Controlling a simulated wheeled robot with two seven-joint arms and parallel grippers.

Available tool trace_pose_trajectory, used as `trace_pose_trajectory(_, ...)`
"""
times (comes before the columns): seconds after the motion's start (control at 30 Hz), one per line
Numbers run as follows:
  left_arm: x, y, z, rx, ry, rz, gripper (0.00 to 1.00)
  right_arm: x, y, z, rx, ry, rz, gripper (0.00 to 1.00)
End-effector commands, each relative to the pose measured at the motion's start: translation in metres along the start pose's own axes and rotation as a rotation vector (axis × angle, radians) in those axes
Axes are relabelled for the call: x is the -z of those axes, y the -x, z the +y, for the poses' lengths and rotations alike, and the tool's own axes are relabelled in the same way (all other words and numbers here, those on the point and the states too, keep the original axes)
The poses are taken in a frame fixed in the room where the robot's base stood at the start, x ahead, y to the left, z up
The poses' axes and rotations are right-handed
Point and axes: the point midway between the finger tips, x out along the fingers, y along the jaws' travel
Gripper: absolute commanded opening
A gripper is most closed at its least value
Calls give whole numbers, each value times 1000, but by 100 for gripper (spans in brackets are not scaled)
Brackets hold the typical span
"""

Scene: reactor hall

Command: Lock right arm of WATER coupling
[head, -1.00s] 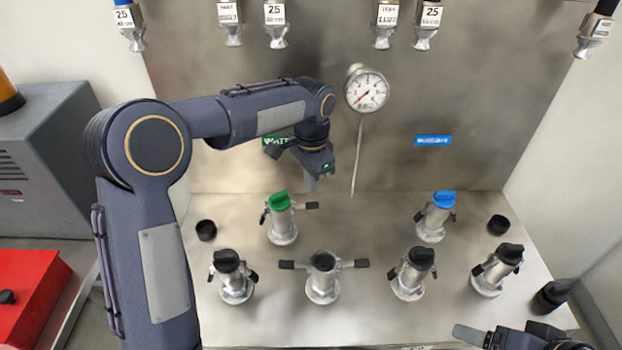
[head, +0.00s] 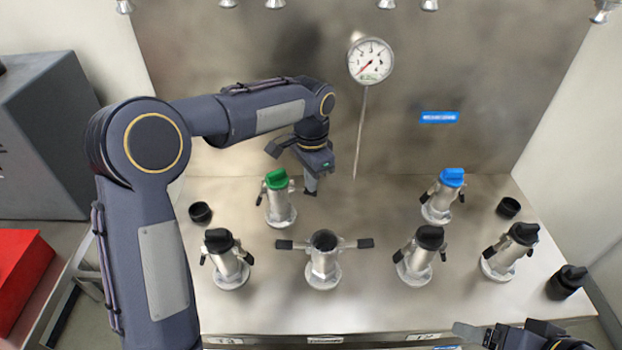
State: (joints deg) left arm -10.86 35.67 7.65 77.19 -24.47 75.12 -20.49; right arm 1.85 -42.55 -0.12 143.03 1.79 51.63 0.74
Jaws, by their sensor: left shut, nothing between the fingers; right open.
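The green-capped coupling (head: 280,205) stands upright at the back left of the bench; I take it as the WATER one. Its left arm is folded down against the body. Its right arm still sticks out to the right, its dark tip (head: 309,193) showing at my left gripper's fingertips. My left gripper (head: 311,186) is shut and empty, just right of the green cap and at or just above that arm; I cannot tell whether it touches. My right gripper (head: 470,334) is open at the lower right edge, partly cut off, away from the couplings.
A blue-capped coupling (head: 442,200) stands at the back right. Black-capped couplings (head: 228,265) stand along the front. An uncapped coupling (head: 323,265) has both arms spread. Loose black caps (head: 200,212) lie on the bench. A gauge (head: 371,62) hangs on the back wall.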

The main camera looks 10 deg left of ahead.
Motion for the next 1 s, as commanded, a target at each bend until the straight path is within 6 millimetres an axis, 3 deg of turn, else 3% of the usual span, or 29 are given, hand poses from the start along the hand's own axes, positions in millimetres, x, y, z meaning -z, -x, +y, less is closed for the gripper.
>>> trace_pose_trajectory(0.27,0,-19,0,0,0,1,0,-10,-20,9,0,0,0,73)
trace_pose_trajectory(0.6,-8,-39,-4,-2,1,-2,0,-11,-22,10,0,0,0,73)
trace_pose_trajectory(1.0,2,-25,2,-1,-2,0,0,-4,-8,4,0,0,0,73)
